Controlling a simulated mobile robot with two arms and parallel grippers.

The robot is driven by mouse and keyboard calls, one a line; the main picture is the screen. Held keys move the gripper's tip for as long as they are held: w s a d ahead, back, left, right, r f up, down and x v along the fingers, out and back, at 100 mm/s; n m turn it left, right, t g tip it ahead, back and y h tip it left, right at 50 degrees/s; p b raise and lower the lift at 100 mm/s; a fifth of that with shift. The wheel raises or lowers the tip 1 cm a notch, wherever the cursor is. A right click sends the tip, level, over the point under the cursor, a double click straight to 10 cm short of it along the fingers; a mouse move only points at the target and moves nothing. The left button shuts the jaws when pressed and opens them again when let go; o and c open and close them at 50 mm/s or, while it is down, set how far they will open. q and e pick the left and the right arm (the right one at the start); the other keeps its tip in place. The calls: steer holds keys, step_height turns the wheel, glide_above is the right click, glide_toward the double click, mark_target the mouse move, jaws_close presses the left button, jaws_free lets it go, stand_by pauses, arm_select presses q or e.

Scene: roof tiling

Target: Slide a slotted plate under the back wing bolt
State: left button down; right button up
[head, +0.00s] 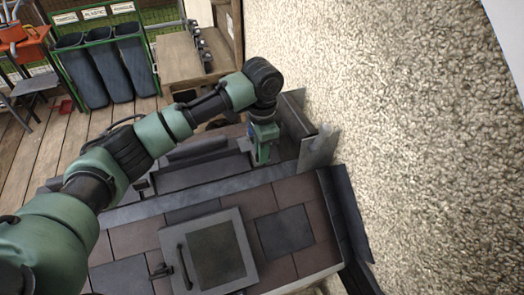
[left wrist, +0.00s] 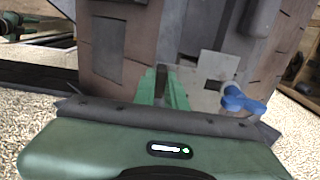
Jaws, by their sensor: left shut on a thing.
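The left arm reaches across the head view, and its green gripper (head: 263,152) points down beside the upright end of the small roof. In the left wrist view the green fingers (left wrist: 166,80) are shut at the edge of a light grey plate (left wrist: 195,82) with a dark slot. I take this as the held slotted plate. A grey plate (head: 318,150) also stands upright right of the gripper in the head view. A blue wing bolt (left wrist: 242,100) is right of the fingers, overlapping the plate's edge in view; contact is unclear. The right gripper is not in view.
The small roof has brown and grey tiles (head: 285,232) and a skylight (head: 218,250). A rough pebbled wall (head: 420,120) is close on the right. Dark bins (head: 100,70) and a wooden bench (head: 180,58) stand at the back. The deck (head: 45,150) at left is mostly clear.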

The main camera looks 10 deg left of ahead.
arm_select(q)
steer(key=shift+w+a, duration=0.2)
steer(key=shift+w, duration=0.05)
steer(key=shift+w+a+f, duration=0.15)
steer(key=shift+w, duration=0.1)
steer(key=shift+w+a+f+p, duration=0.1)
steer(key=shift+w+a+p, duration=0.25)
steer(key=shift+p, duration=0.25)
stand_by(1.0)
steer(key=c, duration=1.4)
jaws_free()
steer(key=shift+d+r, duration=0.1)
steer(key=shift+r, duration=2.9)
